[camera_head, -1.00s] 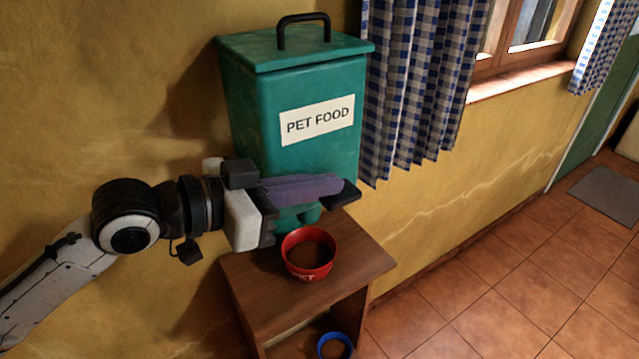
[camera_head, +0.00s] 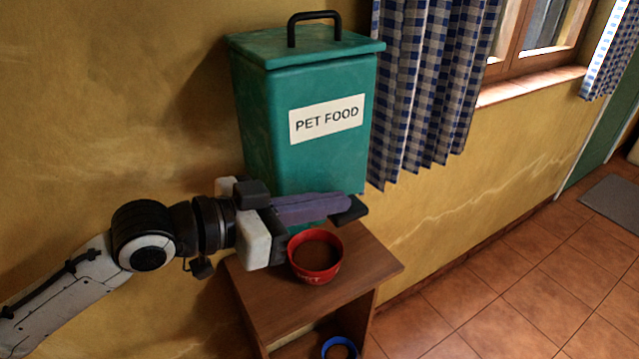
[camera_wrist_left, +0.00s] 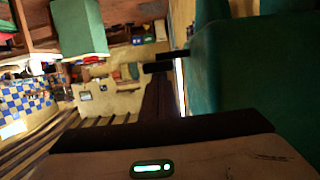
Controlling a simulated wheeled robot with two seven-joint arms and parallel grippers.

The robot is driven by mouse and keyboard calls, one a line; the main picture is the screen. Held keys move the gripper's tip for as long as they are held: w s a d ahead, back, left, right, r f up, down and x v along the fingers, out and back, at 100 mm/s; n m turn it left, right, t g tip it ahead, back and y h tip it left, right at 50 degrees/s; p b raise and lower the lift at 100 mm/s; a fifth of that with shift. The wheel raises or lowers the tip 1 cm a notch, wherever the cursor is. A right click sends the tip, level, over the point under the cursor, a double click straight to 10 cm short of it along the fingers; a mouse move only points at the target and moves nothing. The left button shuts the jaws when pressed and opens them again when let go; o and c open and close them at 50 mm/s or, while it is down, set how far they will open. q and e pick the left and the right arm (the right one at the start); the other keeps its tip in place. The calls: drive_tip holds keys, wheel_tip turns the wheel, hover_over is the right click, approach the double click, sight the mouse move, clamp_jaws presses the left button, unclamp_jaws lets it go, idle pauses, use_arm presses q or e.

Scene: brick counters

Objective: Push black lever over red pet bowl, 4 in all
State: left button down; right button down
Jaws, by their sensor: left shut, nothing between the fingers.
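The green pet food dispenser (camera_head: 270,130) stands against the yellow wall and fills the right of the left wrist view (camera_wrist_left: 240,90). The red pet bowl (camera_head: 330,268) sits on the wooden stand below; its inside looks brown. My left gripper (camera_head: 325,208), with purplish fingers, is shut and empty in front of the dispenser's lower part, above the bowl. A black flat piece at the fingertips, apparently the black lever (camera_head: 350,211), shows past them; it also shows in the left wrist view (camera_wrist_left: 165,60). The rest of it is hidden behind the fingers. My right gripper is out of view.
The wooden stand (camera_head: 375,268) has a blue bowl (camera_head: 340,346) low at its front. A checked curtain (camera_head: 430,90) hangs just right of the dispenser. The tiled floor to the right is open, with a grey mat (camera_head: 612,205) far off.

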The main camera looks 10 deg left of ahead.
use_arm(q)
drive_tip(key=s+a+r+p, duration=0.2)
drive_tip(key=s+a+r, duration=0.3)
drive_tip(key=a, duration=0.3)
drive_tip(key=shift+s+r, duration=0.35)
drive_tip(key=shift+r, duration=0.35)
idle(0.5)
